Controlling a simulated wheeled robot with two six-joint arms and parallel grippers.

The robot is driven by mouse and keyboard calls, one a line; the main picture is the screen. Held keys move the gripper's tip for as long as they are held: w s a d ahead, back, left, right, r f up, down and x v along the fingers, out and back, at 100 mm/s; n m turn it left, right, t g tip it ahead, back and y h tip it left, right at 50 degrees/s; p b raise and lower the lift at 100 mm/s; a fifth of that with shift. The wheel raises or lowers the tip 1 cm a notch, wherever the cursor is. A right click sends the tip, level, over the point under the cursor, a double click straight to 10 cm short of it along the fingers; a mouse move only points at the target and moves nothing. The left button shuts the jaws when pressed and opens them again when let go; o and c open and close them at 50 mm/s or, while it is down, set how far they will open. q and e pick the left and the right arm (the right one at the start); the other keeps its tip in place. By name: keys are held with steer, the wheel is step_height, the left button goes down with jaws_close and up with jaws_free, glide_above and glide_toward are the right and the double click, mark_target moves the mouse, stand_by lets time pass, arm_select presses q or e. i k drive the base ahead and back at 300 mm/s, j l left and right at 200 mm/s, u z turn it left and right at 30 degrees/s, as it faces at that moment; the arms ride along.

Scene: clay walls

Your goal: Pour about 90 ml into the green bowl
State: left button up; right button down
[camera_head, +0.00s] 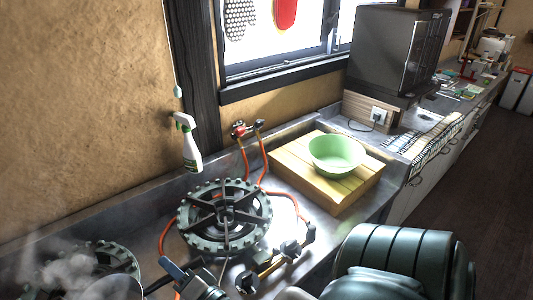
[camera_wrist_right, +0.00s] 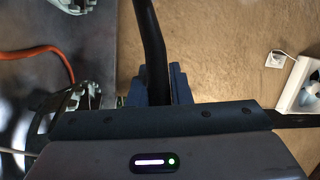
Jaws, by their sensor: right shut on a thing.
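The green bowl (camera_head: 336,152) stands upright on a wooden board (camera_head: 295,170) on the counter, to the right of the burner. Its inside looks empty from here. My right gripper (camera_head: 172,277) is shut on the dark handle (camera_head: 156,285) of a metal pan (camera_head: 112,288) at the bottom left. Steam rises around the pan, and its contents are hidden. In the right wrist view the dark handle (camera_wrist_right: 151,45) runs up from between the jaws (camera_wrist_right: 157,85). The pan is well apart from the bowl. My left gripper is not in view.
A gas burner (camera_head: 225,215) with orange hoses lies between the pan and the bowl; another burner (camera_head: 118,252) is behind the pan. A spray bottle (camera_head: 189,145) is near the wall. A dark oven-like box (camera_head: 395,50) stands beyond the bowl.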

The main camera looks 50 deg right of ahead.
mark_target(332, 155)
steer(key=l+z, duration=0.15)
steer(key=z, duration=2.1)
